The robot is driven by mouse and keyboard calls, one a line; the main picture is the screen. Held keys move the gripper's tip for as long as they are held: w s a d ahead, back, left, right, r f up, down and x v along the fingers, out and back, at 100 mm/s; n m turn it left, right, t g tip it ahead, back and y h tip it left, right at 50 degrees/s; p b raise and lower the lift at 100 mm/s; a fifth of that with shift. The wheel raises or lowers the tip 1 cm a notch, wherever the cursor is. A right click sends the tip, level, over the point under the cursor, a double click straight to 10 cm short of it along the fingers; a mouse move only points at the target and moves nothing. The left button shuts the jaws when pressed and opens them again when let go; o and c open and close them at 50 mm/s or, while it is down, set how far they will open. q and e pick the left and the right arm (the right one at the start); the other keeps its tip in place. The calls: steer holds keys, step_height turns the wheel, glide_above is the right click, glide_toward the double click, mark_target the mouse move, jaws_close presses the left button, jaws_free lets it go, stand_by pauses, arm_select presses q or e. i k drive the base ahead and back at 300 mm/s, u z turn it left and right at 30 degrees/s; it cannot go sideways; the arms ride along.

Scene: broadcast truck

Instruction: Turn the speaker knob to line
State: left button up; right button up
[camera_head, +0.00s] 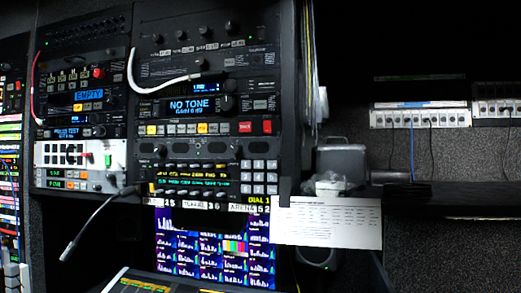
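A tall equipment rack fills the left half of the head view. A panel with a blue "NO TONE" display (191,105) has a large dark knob (228,103) just right of the display. The upper panel carries a row of small dark knobs (207,31). Another panel at the left, with a blue "EMPTY" display (89,94), has small knobs and buttons. The labels are too small to read, so I cannot tell which knob is the speaker knob or where its line is. Neither gripper shows in this view.
A white cable (166,86) loops across the rack, and a gooseneck microphone (88,228) sticks out below. A lit monitor (214,248) sits under the rack. A white paper sheet (327,221) hangs right of it. White patch panels (419,117) with cables are on the right wall.

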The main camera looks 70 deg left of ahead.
mark_target(161, 148)
steer(key=z, duration=0.45)
steer(key=k, duration=1.05)
steer(key=u, duration=0.8)
